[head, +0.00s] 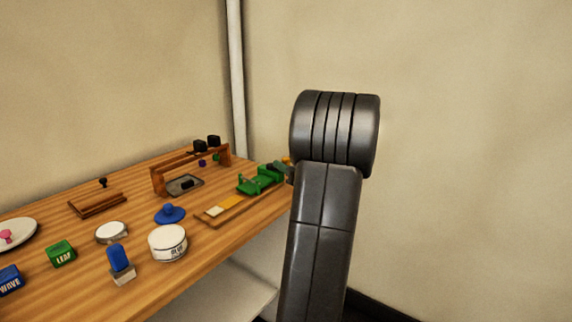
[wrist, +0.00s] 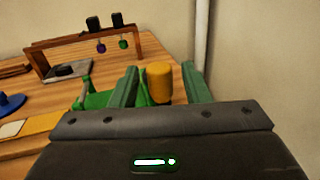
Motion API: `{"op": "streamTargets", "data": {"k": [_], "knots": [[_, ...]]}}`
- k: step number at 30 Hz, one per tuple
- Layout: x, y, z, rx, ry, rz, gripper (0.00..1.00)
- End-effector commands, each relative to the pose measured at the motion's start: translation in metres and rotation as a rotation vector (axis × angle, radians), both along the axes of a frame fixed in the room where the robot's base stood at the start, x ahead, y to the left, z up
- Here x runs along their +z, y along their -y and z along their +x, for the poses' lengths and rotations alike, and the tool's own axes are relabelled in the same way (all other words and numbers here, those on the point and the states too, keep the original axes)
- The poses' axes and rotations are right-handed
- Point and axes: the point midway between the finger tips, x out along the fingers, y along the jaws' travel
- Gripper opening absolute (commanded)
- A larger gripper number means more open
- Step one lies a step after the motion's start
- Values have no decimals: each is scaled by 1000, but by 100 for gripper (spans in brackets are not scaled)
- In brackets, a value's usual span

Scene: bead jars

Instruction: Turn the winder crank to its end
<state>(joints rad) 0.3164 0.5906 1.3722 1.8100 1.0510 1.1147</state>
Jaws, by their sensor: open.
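The green winder (head: 260,181) stands near the right end of the wooden table, on a narrow wooden board (head: 207,219) with a yellow and a white patch. In the wrist view its green body (wrist: 97,99) is partly hidden behind my left finger. The yellow-orange crank knob (wrist: 159,82) stands upright between my two green fingers, with a gap visible on its right. My gripper (wrist: 160,70) is open around the knob. In the head view my gripper (head: 281,169) is small and partly hidden behind my arm at the winder.
A wooden frame (head: 156,181) with hanging beads stands behind a grey tray (head: 197,186). A blue lid (head: 169,215), white jar (head: 167,244), green LEAF box (head: 61,253) and blue-handled item (head: 120,259) stand left. Walls and a pale pipe (head: 236,80) are behind.

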Motion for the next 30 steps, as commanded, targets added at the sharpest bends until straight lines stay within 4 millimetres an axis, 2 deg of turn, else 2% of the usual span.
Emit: {"op": "streamTargets", "data": {"k": [4, 12, 13, 19, 26, 30], "knots": [[0, -6, 7, 1, 0, 0, 42], [0, -7, 8, 0, 0, 0, 42], [0, -7, 8, 0, 0, 0, 41], [0, -7, 8, 0, 0, 0, 1], [0, -5, 8, 1, 0, 0, 0], [2, 5, 9, 11, -1, 0, 0]]}}
